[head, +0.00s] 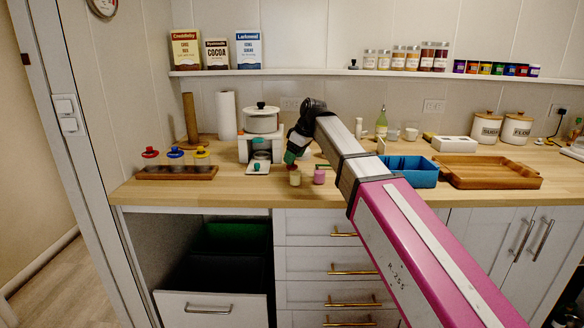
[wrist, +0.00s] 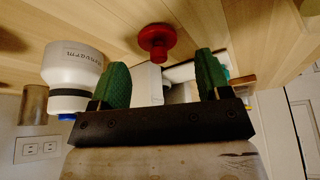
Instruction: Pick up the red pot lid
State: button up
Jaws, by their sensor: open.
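The red pot lid (wrist: 157,42) is small and round with a knob, and rests on the wooden counter in the wrist view. My gripper (wrist: 163,72) is open, with its green fingers apart and nothing between them. The lid lies beyond the fingertips, roughly centred between them and apart from both. In the head view my gripper (head: 291,156) is low over the counter, right of the white stand. The lid cannot be clearly made out there, as the gripper and arm cover that area.
A white labelled bottle (wrist: 72,68) stands close to one finger in the wrist view. A pale pot (head: 262,122) sits on a white stand. A yellowish jar (head: 295,178) and a pink jar (head: 319,176) stand near the front edge. A blue bin (head: 408,174) is to the right.

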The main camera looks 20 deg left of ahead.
jog(key=shift+x, duration=1.45)
jog(key=shift+w, duration=0.1)
jog(key=c, duration=1)
jog(key=shift+o, duration=0.2)
jog(key=shift+r, duration=0.1)
